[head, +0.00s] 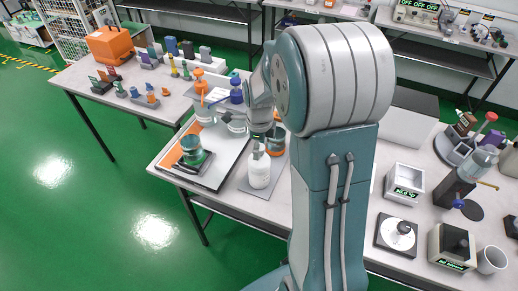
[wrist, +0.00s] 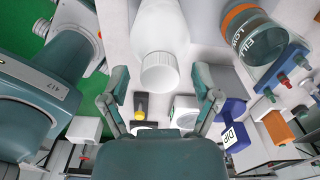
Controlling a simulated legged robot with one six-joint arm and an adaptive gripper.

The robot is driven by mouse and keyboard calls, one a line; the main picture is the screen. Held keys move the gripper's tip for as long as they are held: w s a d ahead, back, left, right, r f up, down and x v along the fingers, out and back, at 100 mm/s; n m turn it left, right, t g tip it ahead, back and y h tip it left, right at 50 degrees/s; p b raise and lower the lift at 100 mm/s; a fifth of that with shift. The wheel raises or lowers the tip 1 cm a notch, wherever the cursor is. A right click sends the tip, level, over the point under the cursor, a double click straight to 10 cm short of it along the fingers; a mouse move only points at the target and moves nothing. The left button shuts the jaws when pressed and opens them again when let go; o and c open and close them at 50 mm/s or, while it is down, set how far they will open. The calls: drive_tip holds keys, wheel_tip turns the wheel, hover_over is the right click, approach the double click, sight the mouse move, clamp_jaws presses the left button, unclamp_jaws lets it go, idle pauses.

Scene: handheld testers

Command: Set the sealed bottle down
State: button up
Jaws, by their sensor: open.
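The sealed bottle, a white bottle (head: 260,170) with a white cap, stands upright on a grey mat (head: 248,187) near the front edge of the workbench. In the wrist view the bottle (wrist: 159,28) is at top centre, its cap pointing toward me. My gripper (wrist: 161,84) is open, with one finger on each side of the cap. A gap shows between each finger and the cap. In the head view the gripper is just above and behind the bottle, small and partly hidden by my arm.
A beaker of dark liquid with an orange band (wrist: 250,40) stands close by at right. Left of the bottle, a tray (head: 213,181) holds a green-liquid jar (head: 191,150) on a small device. Testers and a white cup (head: 492,260) crowd the right.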

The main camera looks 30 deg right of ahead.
wheel_tip(320, 180, up, 11)
drive_tip(key=s+a+r+n+t, duration=0.2)
drive_tip(key=s+a+n, duration=0.3)
drive_tip(key=s+n, duration=0.4)
drive_tip(key=s+a+r+n+t, duration=0.3)
drive_tip(key=s+a+n, duration=0.3)
drive_tip(key=n, duration=1.1)
drive_tip(key=s+r, duration=0.1)
drive_tip(key=s, duration=0.2)
drive_tip(key=shift+a+r+n+t, duration=0.2)
drive_tip(key=shift+a+n+t, duration=0.1)
